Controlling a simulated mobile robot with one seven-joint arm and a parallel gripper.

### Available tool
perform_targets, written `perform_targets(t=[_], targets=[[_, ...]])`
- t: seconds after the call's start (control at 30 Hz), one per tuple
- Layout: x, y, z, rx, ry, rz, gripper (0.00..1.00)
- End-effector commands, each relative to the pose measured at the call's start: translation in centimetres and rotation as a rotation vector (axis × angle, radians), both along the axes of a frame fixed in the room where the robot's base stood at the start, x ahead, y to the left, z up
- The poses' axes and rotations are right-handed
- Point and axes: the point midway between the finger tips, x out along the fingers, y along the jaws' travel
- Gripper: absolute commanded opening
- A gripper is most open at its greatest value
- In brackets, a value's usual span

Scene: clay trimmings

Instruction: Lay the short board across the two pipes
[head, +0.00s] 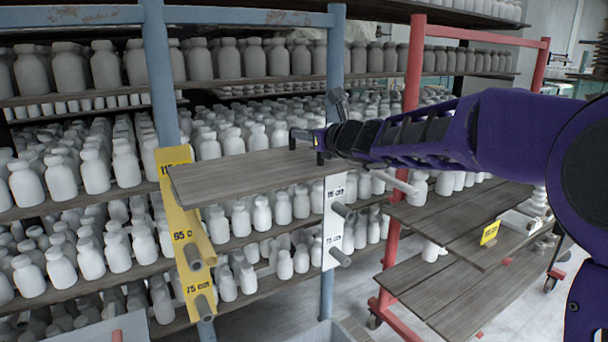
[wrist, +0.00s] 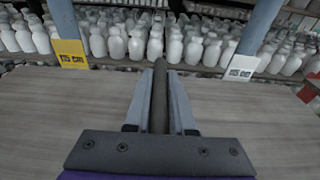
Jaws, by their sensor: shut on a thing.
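A grey-brown wooden board (head: 235,178) is held level in front of the shelves, its left end in front of the yellow plate (head: 178,218) near its 115 mark. My gripper (head: 306,146) is shut on the board near its right end; in the wrist view the board (wrist: 60,120) spreads to both sides of the fingers (wrist: 160,100). Pipe stubs show below the board: two on the yellow plate, upper (head: 193,257) and lower (head: 203,306), and two on the white plate (head: 332,195), upper (head: 343,211) and lower (head: 341,258). Whether the board touches any pipe is hidden.
Shelves full of white bottles stand behind, between blue posts (head: 160,75). A red rack (head: 411,75) at right carries wooden boards (head: 455,215) with a few bottles and a yellow tag (head: 489,233). Another pipe (head: 394,181) sticks out beside the red post.

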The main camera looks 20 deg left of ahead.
Motion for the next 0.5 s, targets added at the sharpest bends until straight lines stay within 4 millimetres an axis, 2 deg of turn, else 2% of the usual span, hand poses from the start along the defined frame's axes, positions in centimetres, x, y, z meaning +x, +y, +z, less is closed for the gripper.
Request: perform_targets(t=[0.1, 0.37, 0.5], targets=[[-0.1, 0.1, -1.8, 0.002, -0.001, 0.002, 0.00], [0.0, 0.0, -4.2, 0.002, -0.002, 0.001, 0.00], [-0.1, 0.1, -6.1, 0.002, -0.001, 0.002, 0.00]])
